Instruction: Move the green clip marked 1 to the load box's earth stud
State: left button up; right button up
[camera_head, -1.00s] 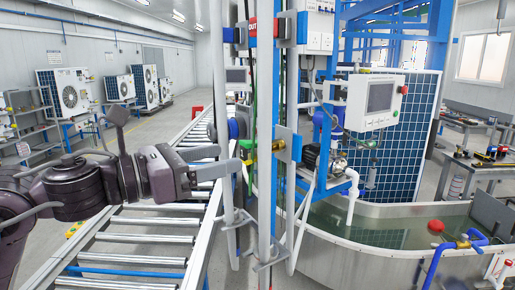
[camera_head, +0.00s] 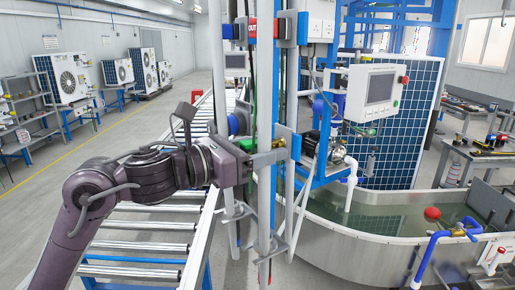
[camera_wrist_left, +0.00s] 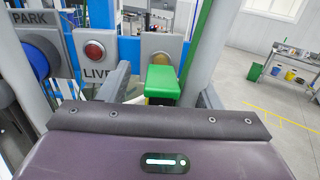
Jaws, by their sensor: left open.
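A green clip (camera_wrist_left: 162,82) shows in the left wrist view, with a bright green top and a darker lower part. It sits between the two grey fingers of my left gripper (camera_wrist_left: 163,88). The fingers stand apart, with a visible gap on the clip's left side. No number can be read on it. In the head view my left gripper (camera_head: 276,157) reaches in from the left to the upright posts, and the clip cannot be made out clearly there. The load box's earth stud cannot be identified. My right gripper is not in view.
A red lamp (camera_wrist_left: 95,50) above a LIVE label and an amber lamp (camera_wrist_left: 161,62) are close behind the clip. A blue round part (camera_wrist_left: 38,58) is by a PARK label. Grey posts crowd the gripper. A roller conveyor (camera_head: 140,247) and water tank (camera_head: 345,242) flank it.

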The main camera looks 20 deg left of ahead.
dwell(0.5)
pick_arm(q)
jog(key=shift+b, duration=0.55)
dwell(0.4)
jog(key=shift+c, duration=0.2)
grip_shut()
dwell(0.4)
